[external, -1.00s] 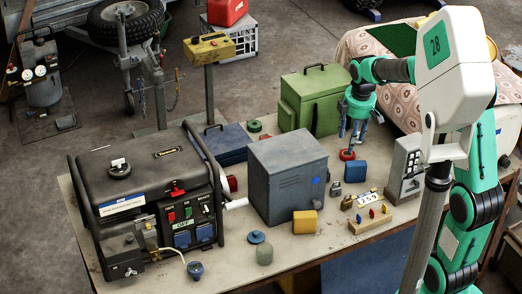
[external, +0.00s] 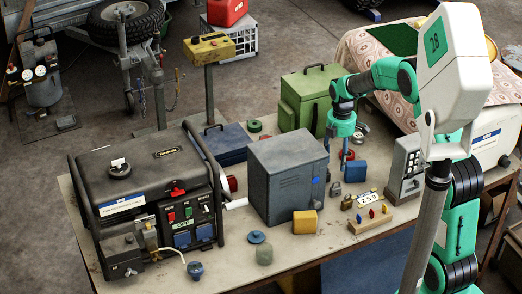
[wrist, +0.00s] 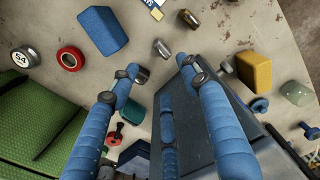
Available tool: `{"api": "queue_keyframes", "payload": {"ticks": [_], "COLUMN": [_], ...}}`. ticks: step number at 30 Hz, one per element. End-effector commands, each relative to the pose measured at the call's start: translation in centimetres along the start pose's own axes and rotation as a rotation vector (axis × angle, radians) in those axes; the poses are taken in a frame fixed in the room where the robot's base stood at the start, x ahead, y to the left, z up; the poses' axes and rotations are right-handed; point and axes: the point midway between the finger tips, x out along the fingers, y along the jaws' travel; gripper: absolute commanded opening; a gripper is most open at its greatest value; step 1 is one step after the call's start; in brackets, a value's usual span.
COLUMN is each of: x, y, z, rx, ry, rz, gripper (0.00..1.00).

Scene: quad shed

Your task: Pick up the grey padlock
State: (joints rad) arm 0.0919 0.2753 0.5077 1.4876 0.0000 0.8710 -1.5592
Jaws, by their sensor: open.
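The grey padlock (external: 335,188) lies on the table between the dark grey metal cabinet (external: 287,180) and a blue block (external: 355,171). In the wrist view the small grey padlock (wrist: 161,48) shows just beyond the gap between the fingertips. My gripper (external: 338,162) is open and empty, above the table behind the padlock, close to the cabinet's right side. In the wrist view its blue fingers (wrist: 160,68) are spread, and the right one overlaps the cabinet in the picture. The external view does not clearly show the fingertips' height above the table.
A yellow block (external: 304,223) stands in front of the cabinet. A red ring (wrist: 70,58) and a green case (external: 309,98) are behind. A generator (external: 150,200) fills the table's left.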

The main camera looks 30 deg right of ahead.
Motion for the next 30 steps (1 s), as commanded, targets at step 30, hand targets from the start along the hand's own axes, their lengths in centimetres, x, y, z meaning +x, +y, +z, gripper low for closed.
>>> {"api": "queue_keyframes", "payload": {"ticks": [30], "x": [8.2], "y": [0.0], "z": [0.0], "rx": [0.001], "ry": [0.000], "rz": [0.001], "gripper": [0.47]}}
